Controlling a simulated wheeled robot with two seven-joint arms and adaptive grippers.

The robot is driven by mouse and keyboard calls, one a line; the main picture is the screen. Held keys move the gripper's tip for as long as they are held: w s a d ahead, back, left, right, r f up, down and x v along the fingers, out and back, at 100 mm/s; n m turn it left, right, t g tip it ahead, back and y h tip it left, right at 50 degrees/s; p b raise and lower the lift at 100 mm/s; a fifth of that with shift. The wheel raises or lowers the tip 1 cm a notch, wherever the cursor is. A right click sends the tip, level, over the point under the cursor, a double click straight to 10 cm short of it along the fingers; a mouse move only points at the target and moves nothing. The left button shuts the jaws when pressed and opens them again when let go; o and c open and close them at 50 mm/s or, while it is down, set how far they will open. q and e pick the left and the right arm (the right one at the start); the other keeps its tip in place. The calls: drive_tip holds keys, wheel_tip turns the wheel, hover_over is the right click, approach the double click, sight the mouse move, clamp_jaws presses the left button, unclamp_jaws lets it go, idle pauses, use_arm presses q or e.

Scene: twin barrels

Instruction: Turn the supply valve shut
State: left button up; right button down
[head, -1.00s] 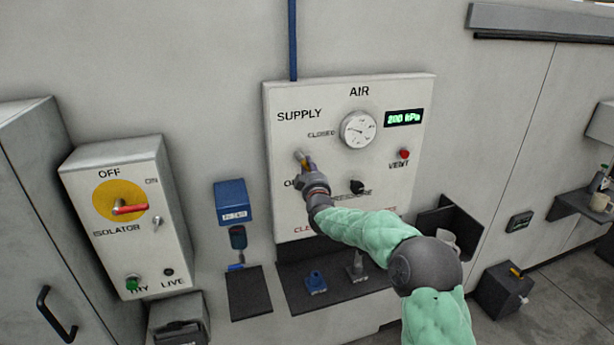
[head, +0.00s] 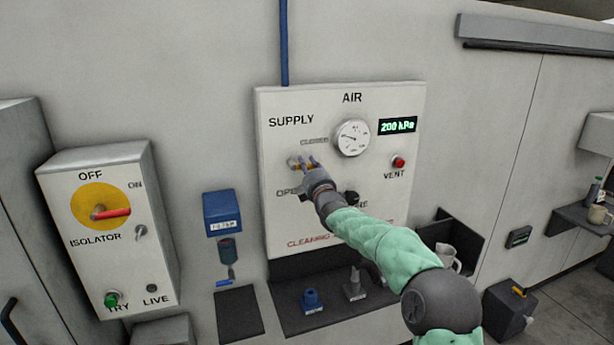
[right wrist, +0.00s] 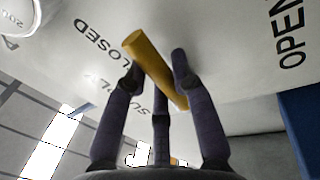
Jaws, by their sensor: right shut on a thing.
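The supply valve's handle is a yellow bar (right wrist: 150,65) in the right wrist view, lying between the fingers of my right gripper (right wrist: 157,70). In the head view my right gripper (head: 308,163) reaches the upper left of the white air panel (head: 390,215), below the word SUPPLY. The gripper is shut on the handle, and a pale end of the valve (head: 292,162) shows left of the fingers. CLOSED and OPEN lettering stands on either side of the handle in the wrist view. The gripper hides part of the valve. My left gripper is not in view.
A gauge (head: 351,138), a display reading 200 kPa (head: 397,126) and a red vent button (head: 398,162) are right of the valve. A black knob (head: 350,198) sits close to my right wrist. An isolator box (head: 110,230) stands at left. A shelf (head: 330,313) juts out below the panel.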

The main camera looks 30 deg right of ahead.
drive_tip(key=shift+r+n+b, duration=0.15)
drive_tip(key=shift+n+b, duration=0.35)
drive_tip(key=shift+n, duration=0.3)
drive_tip(key=shift+y, duration=0.3)
drive_tip(key=c, duration=1)
unclamp_jaws()
drive_tip(key=shift+r, duration=0.1)
drive_tip(key=v, duration=1.2)
drive_tip(key=shift+w, duration=0.1)
